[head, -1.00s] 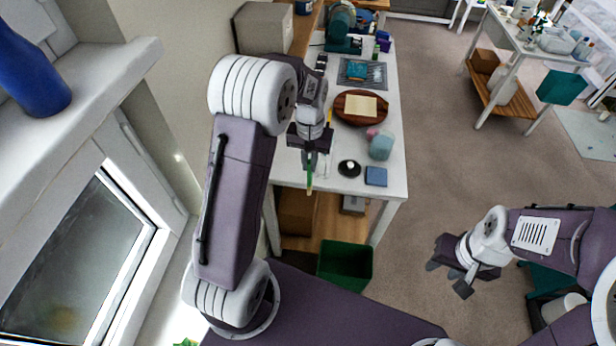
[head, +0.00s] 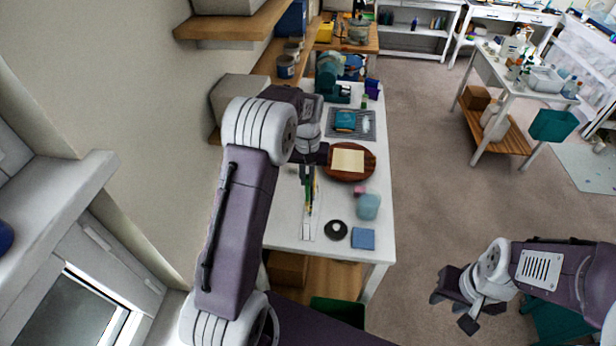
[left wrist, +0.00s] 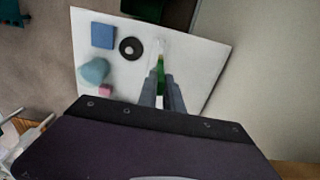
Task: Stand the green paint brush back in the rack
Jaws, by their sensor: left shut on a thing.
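My left gripper (head: 308,172) is shut on the green paint brush (head: 309,192) and holds it pointing down over the left part of the white table. In the left wrist view the brush (left wrist: 161,64) shows as a short green piece between the fingers (left wrist: 161,90). Its lower end is blurred, and I cannot tell whether it touches anything. A pale strip or stand lies just below it, but I cannot tell whether this is the rack. My right gripper (head: 462,306) is open and empty over the floor, right of the table.
On the white table (head: 285,225) are a black ring (head: 336,230), a blue square (head: 362,238), a light-blue cup-like object (head: 368,206), a pink block (head: 360,190) and a round brown board (head: 366,174) with a yellow sheet (head: 348,160). A green bin (head: 335,310) stands below the front edge.

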